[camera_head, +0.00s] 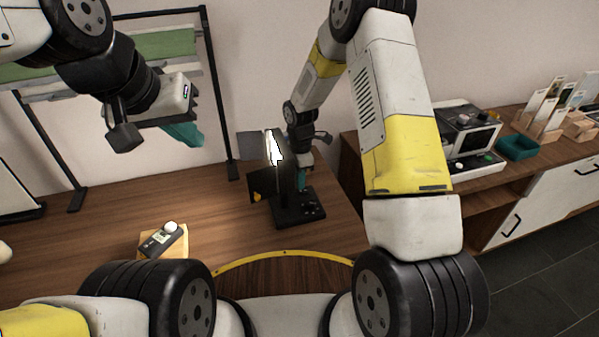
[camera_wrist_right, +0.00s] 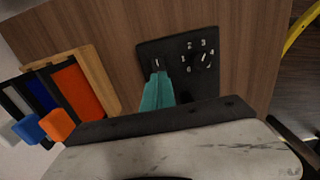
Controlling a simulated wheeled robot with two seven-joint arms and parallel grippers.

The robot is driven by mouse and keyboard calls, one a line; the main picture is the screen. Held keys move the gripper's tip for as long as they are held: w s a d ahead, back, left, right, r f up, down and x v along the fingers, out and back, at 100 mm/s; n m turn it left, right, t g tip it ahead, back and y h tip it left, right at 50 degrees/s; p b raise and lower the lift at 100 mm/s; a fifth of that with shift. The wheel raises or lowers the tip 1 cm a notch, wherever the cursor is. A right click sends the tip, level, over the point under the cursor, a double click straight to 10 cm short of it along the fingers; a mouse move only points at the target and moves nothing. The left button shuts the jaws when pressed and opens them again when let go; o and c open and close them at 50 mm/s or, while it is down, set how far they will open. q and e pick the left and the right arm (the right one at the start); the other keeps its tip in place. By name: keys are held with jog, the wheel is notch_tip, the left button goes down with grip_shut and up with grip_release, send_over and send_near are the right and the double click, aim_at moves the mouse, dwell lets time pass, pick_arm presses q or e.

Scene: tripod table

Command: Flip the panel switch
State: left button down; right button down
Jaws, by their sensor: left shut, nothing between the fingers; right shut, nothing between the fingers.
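The black switch panel (camera_head: 288,212) lies on the wooden table, beneath my right gripper. In the right wrist view the panel (camera_wrist_right: 176,50) carries white numerals and a round dial at its right. My right gripper (camera_head: 302,182) is shut and empty. In the right wrist view its teal fingertips (camera_wrist_right: 158,80) are over the panel's left part, just below the numeral 1. They hide what lies beneath them; I cannot tell whether they touch a switch. My left gripper (camera_head: 187,133) is shut and empty, raised above the table at the left.
A dark upright stand with a bright white shape (camera_head: 274,148) is close beside the panel. A small meter with a white dome (camera_head: 160,238) lies on the table's left part. Coloured pieces, including an orange one (camera_wrist_right: 78,92), are left of the panel in the wrist view.

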aim_at(300, 191)
jog(key=shift+f, duration=0.95)
dwell(0.6)
jog(key=shift+r, duration=3.55)
jog(key=s+d+r+m+t, duration=0.1)
jog(key=s+d+r+m, duration=0.25)
jog(key=r, duration=0.65)
jog(key=s+d+r+m+t, duration=0.2)
jog(key=s+r+m, duration=0.25)
jog(key=r, duration=0.55)
jog(key=s+d+r+m+t+y, duration=0.1)
jog(key=s+r+m, duration=0.3)
jog(key=s, duration=0.5)
jog(key=s+d+r+m+t+y, duration=0.1)
jog(key=s+r+m+t, duration=0.1)
jog(key=s+r+m, duration=0.3)
jog(key=s+m, duration=0.3)
jog(key=s, duration=0.1)
jog(key=shift+d+r, duration=0.25)
jog(key=shift+d, duration=0.15)
jog(key=shift+s, duration=0.1)
